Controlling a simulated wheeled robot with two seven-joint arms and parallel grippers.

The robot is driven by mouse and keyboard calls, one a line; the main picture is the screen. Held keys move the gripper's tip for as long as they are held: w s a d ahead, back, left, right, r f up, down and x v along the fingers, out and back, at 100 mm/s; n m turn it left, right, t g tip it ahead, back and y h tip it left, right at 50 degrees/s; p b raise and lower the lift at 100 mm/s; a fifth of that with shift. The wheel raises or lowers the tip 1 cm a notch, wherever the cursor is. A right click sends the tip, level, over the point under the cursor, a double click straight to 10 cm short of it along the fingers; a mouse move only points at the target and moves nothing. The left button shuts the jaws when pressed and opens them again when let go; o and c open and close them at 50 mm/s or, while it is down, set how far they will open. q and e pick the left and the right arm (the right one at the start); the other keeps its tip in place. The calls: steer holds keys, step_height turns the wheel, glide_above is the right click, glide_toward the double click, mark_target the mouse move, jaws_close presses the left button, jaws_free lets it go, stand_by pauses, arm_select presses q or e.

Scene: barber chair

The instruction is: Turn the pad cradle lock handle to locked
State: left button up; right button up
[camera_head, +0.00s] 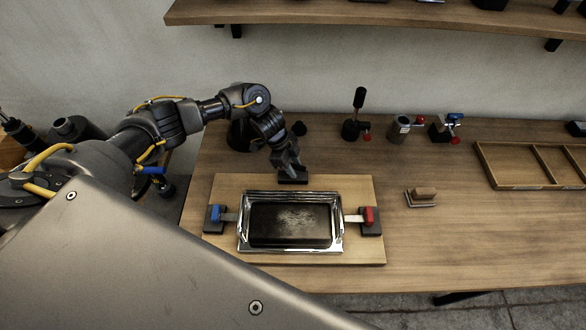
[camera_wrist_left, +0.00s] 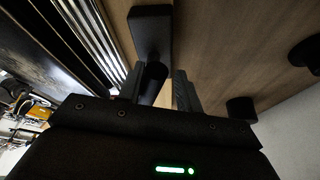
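The pad cradle is a shiny metal tray (camera_head: 342,245) with a dark rectangular pad (camera_head: 290,224) in it, on a light wooden board (camera_head: 205,247). A black lock base (camera_head: 299,180) sits at the board's back edge, behind the tray. My left gripper (camera_head: 294,166) points down at it. In the left wrist view, the black base (camera_wrist_left: 150,27) carries a dark round handle (camera_wrist_left: 153,78) that lies between the fingers of my left gripper (camera_wrist_left: 158,88). A narrow gap shows beside the right finger; contact on the left is unclear. My right gripper is out of view.
A blue clamp (camera_head: 215,215) and a red clamp (camera_head: 369,216) flank the tray. Behind stand a black upright handle (camera_head: 358,100), a metal cup (camera_head: 399,129) and a blue-topped fixture (camera_head: 452,122). A brush (camera_head: 423,195) and a divided wooden tray (camera_head: 488,165) lie right.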

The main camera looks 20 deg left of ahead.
arm_select(q)
steer(key=o, duration=0.7)
steer(key=shift+w+f, duration=0.1)
steer(key=shift+w, duration=0.2)
steer(key=shift+o, duration=0.8)
steer(key=shift+s+d, duration=0.1)
steer(key=shift+s, duration=0.15)
steer(key=b+v, duration=0.2)
steer(key=v, duration=0.9)
steer(key=shift+b, duration=0.4)
